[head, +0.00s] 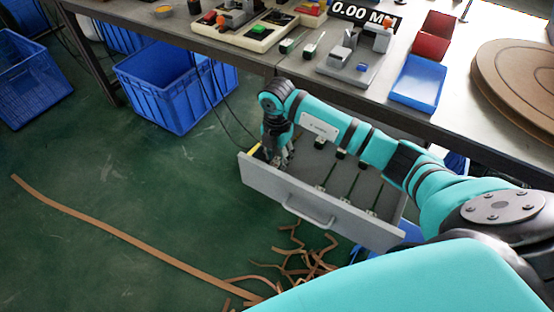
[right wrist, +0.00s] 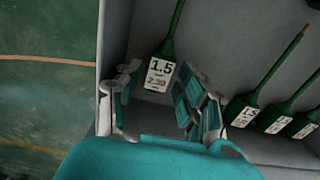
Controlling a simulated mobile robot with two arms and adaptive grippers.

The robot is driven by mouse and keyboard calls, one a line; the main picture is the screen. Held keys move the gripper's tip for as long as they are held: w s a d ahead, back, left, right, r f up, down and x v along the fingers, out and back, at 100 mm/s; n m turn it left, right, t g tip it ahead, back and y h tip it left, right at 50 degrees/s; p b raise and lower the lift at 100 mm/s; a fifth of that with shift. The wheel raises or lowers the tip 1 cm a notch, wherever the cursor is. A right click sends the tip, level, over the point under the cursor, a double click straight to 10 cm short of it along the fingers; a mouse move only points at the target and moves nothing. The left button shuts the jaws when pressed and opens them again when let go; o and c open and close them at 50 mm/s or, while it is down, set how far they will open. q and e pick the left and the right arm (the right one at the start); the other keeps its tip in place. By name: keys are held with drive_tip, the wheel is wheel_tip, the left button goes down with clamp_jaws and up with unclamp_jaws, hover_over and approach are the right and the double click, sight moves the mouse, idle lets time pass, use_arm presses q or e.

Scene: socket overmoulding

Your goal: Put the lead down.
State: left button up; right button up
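A dark green lead with a white tag reading 1.5 (right wrist: 160,75) lies in the grey drawer (right wrist: 118,30), against the drawer's floor as far as I can tell. My right gripper (right wrist: 157,88) is open, with its fingers apart on either side of the tag. In the head view my right gripper (head: 280,158) points down into the left part of the open drawer (head: 290,196), and the lead there is hidden by it. Several similar tagged leads (right wrist: 242,112) lie to the right in the drawer. My left gripper is not in view.
The drawer's front panel and left wall stand close to my right gripper. Above is the workbench (head: 270,62) with fixtures, a blue tray (head: 417,84) and a red bin (head: 434,37). A blue crate (head: 165,95) and brown strips (head: 130,238) are on the floor.

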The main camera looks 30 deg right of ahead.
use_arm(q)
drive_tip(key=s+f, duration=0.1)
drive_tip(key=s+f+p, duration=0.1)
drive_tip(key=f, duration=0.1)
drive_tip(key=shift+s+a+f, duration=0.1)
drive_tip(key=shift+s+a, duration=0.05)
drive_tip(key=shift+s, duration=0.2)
use_arm(e)
wheel_tip(320, 180, up, 10)
drive_tip(key=shift+f, duration=0.1)
